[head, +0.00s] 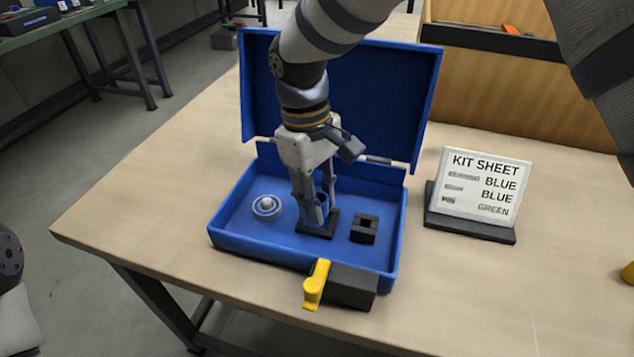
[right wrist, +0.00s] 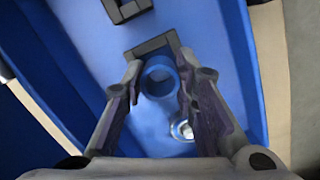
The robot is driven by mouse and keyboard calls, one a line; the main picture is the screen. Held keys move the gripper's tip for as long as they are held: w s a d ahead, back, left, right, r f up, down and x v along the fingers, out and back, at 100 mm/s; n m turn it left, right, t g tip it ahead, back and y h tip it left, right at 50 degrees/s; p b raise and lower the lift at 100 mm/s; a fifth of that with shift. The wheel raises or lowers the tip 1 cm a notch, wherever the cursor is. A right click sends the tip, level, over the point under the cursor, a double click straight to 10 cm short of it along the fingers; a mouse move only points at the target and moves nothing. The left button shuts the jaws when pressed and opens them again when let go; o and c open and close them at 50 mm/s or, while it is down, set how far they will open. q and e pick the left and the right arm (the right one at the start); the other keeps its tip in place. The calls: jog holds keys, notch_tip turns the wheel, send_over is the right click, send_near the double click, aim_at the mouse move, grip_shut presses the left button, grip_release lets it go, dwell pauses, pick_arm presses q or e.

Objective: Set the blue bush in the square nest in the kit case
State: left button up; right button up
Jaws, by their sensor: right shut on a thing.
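The blue bush (right wrist: 158,66) is a short ring held between the fingers of my right gripper (right wrist: 158,82). In the head view, my right gripper (head: 313,215) points down inside the open blue kit case (head: 262,253). A black square-cornered frame (right wrist: 150,45) lies just beyond the bush in the right wrist view, partly hidden by it. The same frame (head: 318,231) is under the fingertips in the head view. A second black block with an opening (head: 364,229) is to its right. I cannot tell whether the bush touches the frame. My left gripper is not in view.
A round pale fitting (head: 266,206) is at the case's left. The lid (head: 385,100) stands open behind. A yellow lever on a dark block (head: 316,285) is at the front edge. A kit sheet (head: 480,185) stands right. The table's left side is clear.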

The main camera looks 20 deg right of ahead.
jog(key=shift+f, duration=0.25)
dwell(0.3)
jog(key=shift+r, duration=0.1)
dwell(0.5)
jog(key=shift+p, duration=0.3)
jog(key=shift+f, duration=0.2)
